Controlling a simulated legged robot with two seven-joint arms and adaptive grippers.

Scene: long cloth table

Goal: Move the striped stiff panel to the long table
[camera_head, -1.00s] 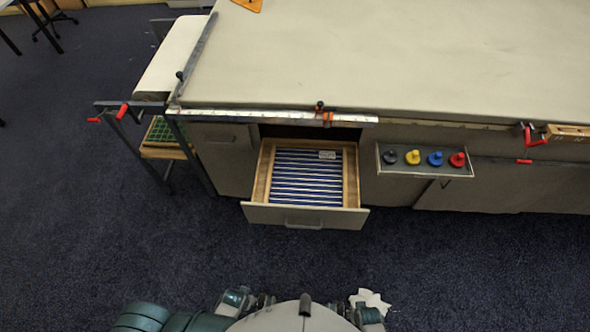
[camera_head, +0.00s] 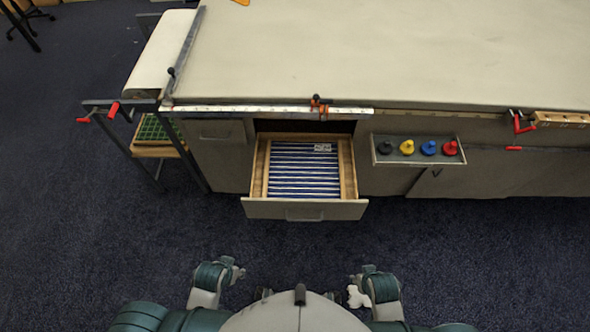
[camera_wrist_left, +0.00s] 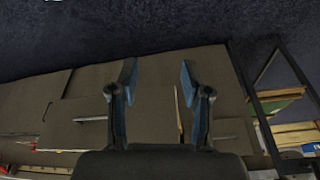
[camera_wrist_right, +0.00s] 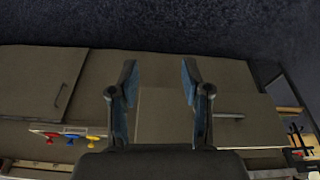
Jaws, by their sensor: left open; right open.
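The striped stiff panel (camera_head: 304,171), blue with white stripes and a small label at its far right corner, lies flat inside the open drawer (camera_head: 305,209) under the table. The long table (camera_head: 400,55) has a pale cloth top above the drawer. My left gripper (camera_head: 237,270) is low in front of the drawer, apart from it; in the left wrist view its fingers (camera_wrist_left: 158,80) are spread and empty. My right gripper (camera_head: 356,287) is low at the right; in the right wrist view its fingers (camera_wrist_right: 160,80) are spread and empty.
A small shelf with red, blue, yellow and black knobs (camera_head: 419,151) sticks out right of the drawer. Red-handled clamps (camera_head: 520,125) and a metal rail (camera_head: 270,111) line the table's front edge. A side rack holds a green grid tray (camera_head: 155,129). The tabletop is mostly clear.

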